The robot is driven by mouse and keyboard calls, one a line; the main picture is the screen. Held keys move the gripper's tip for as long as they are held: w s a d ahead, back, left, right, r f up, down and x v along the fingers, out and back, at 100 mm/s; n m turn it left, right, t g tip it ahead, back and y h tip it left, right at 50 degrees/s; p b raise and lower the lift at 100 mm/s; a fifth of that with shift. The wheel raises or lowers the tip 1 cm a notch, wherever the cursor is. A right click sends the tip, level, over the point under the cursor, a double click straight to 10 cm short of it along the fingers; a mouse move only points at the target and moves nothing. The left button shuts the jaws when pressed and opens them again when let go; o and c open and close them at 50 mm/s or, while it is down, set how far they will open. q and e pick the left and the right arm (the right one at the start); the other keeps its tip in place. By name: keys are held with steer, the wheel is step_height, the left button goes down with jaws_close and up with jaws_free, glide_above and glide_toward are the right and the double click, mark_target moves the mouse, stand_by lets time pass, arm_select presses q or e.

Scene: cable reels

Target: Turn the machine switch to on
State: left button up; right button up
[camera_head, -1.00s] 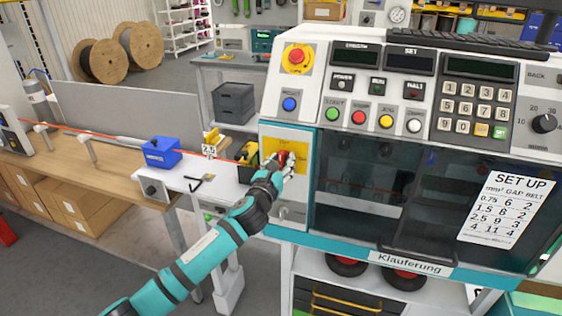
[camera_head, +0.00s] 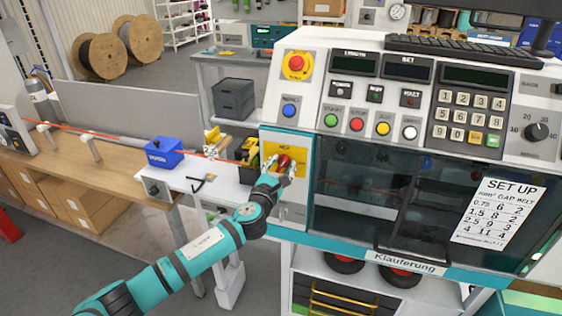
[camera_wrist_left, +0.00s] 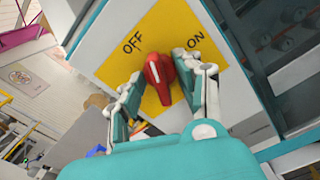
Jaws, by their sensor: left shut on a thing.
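The red rotary switch (camera_head: 284,161) sits on a yellow plate (camera_wrist_left: 150,27) at the left front of the machine (camera_head: 290,141). In the left wrist view the red switch handle (camera_wrist_left: 158,78) has a white mark and points up, slightly to the left, on the OFF side. The word OFF is at upper left and ON at upper right. My left gripper (camera_head: 281,170) is at the switch, its fingers on both sides of the handle and shut on it. The gripper covers part of the switch in the head view. My right gripper is not in view.
Right of the switch is the machine's dark window (camera_head: 370,195). Above are the red emergency button (camera_head: 297,63) and a blue button (camera_head: 289,110). A blue box (camera_head: 163,153) stands on the bench at left. An orange cable runs along the bench.

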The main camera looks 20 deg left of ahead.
arm_select(q)
steer(key=shift+m+p, duration=2.1)
steer(key=shift+m, duration=0.4)
steer(key=shift+m+p, duration=0.35)
steer(key=shift+m, duration=1.45)
steer(key=m, duration=0.3)
steer(key=o, duration=0.8)
steer(key=shift+o, duration=0.2)
steer(key=s, duration=0.8)
steer(key=shift+a, duration=0.15)
